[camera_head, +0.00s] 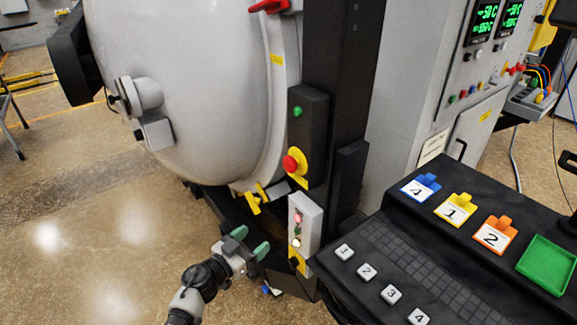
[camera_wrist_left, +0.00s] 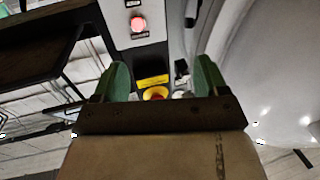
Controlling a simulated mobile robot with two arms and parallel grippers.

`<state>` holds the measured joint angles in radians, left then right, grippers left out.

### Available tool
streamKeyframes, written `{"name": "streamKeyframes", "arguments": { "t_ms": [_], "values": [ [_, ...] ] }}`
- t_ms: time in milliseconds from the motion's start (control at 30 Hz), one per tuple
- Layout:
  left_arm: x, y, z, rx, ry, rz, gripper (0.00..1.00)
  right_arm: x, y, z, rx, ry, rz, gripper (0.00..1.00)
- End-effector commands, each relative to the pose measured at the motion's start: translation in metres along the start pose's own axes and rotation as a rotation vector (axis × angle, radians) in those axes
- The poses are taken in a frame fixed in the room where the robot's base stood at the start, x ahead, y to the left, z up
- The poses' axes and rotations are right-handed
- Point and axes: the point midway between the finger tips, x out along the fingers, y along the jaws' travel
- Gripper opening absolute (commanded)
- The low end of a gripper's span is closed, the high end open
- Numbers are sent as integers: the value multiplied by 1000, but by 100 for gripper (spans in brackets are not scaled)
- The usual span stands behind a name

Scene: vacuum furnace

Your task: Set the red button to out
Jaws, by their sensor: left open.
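A red lit button (camera_head: 297,217) sits at the top of a small grey control box (camera_head: 312,222) low on the dark post. It also shows in the left wrist view (camera_wrist_left: 137,24), near the top edge. Above the box, a larger red mushroom button (camera_head: 290,163) sits on a yellow plate; in the wrist view its yellow plate (camera_wrist_left: 155,93) is partly hidden behind the gripper. My left gripper (camera_head: 251,241) is open and empty, left of the grey box and apart from it. How far in either button is cannot be told. My right gripper is not in view.
The round furnace vessel (camera_head: 190,90) stands at the left, beside the dark post (camera_head: 340,90). A black console (camera_head: 470,225) with numbered keys and coloured tags fills the lower right. A green light (camera_head: 297,111) is above the mushroom button. Open floor (camera_head: 80,230) lies left.

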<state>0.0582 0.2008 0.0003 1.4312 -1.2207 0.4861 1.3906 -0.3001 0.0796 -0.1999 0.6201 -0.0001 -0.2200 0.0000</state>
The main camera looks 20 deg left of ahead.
Motion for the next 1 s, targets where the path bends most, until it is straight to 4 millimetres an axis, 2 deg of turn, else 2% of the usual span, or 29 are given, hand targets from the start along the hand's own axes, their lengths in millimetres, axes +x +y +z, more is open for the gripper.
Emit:
{"name": "streamKeyframes", "arguments": {
  "t_ms": [33, 100, 200, 300, 400, 567, 1000],
  "values": [
    [10, -2, -47, 44, 55, 64, 74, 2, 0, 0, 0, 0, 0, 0],
    [16, 0, -97, 88, 80, 139, 74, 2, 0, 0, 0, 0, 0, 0],
    [16, 2, -148, 141, 73, 199, 74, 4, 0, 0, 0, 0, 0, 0],
    [13, 2, -178, 173, 48, 216, 74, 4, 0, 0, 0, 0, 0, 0],
    [11, 2, -192, 185, 29, 217, 74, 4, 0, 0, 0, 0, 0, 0],
    [21, 4, -196, 184, 23, 216, 74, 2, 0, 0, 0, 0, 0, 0],
    [97, 21, -196, 182, 25, 216, 74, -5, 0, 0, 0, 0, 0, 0]
  ]
}}
